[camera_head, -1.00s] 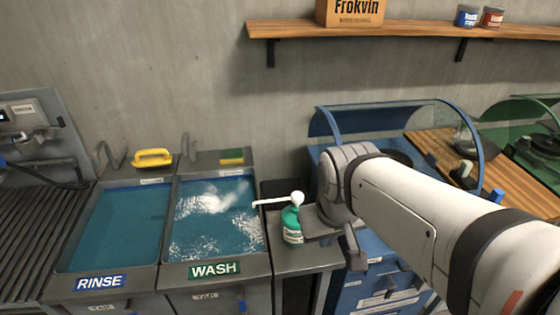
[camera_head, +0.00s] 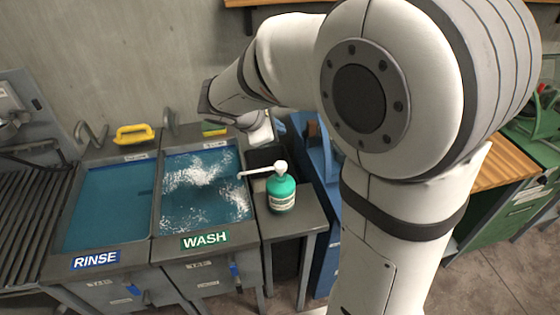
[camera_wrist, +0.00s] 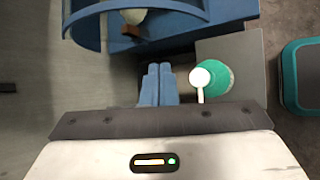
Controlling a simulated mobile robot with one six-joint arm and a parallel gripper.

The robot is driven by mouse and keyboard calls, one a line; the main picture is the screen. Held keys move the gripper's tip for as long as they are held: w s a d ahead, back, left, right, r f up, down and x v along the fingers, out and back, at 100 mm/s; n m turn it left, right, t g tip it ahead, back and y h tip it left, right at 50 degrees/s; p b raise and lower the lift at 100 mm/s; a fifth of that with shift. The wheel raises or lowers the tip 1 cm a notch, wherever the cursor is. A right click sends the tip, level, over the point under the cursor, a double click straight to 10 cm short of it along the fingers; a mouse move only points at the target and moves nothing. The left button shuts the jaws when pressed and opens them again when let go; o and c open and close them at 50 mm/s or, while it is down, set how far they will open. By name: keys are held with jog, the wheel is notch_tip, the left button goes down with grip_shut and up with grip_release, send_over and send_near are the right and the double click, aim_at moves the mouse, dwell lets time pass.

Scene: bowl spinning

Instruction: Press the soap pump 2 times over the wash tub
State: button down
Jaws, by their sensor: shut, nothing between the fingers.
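The soap bottle (camera_head: 282,195) is green with a white pump head (camera_head: 280,167). It stands upright on the counter just right of the wash tub (camera_head: 160,212), its nozzle pointing left over the tub's water. In the wrist view the pump head (camera_wrist: 200,77) and green bottle (camera_wrist: 221,80) show from above. My gripper (camera_wrist: 158,70) is shut and empty, its blue fingers side by side just left of the pump head in that view, apart from it in the picture. In the head view its fingertips are not clearly seen; my wrist is behind the bottle.
The rinse tub (camera_head: 66,235) lies left of the wash tub. A yellow brush (camera_head: 135,133) and a yellow-green sponge (camera_head: 213,129) sit on the back ledge. Taps stand behind the tubs. Blue equipment (camera_head: 325,215) stands right of the counter.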

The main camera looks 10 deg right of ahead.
jog(key=shift+f, duration=0.1)
jog(key=b, duration=0.7)
send_near(282, 163)
jog(key=w+d+f, duration=0.1)
jog(key=w+d, duration=0.1)
jog(key=d, duration=0.1)
jog(key=w+d+f, duration=0.1)
jog(key=shift+w+d+f, duration=0.1)
jog(key=shift+d+f, duration=0.05)
jog(key=shift+f, duration=0.25)
jog(key=shift+f, duration=0.1)
dwell(0.9)
jog(key=shift+f+b, duration=0.3)
jog(key=shift+b, duration=0.05)
jog(key=shift+f+b, duration=0.8)
jog(key=shift+f, duration=0.1)
dwell(0.9)
jog(key=shift+r, duration=0.1)
jog(key=shift+r+p, duration=1)
jog(key=shift+r, duration=0.2)
jog(key=shift+r, duration=0.1)
jog(key=shift+r+p, duration=1.9)
jog(key=shift+r, duration=0.5)
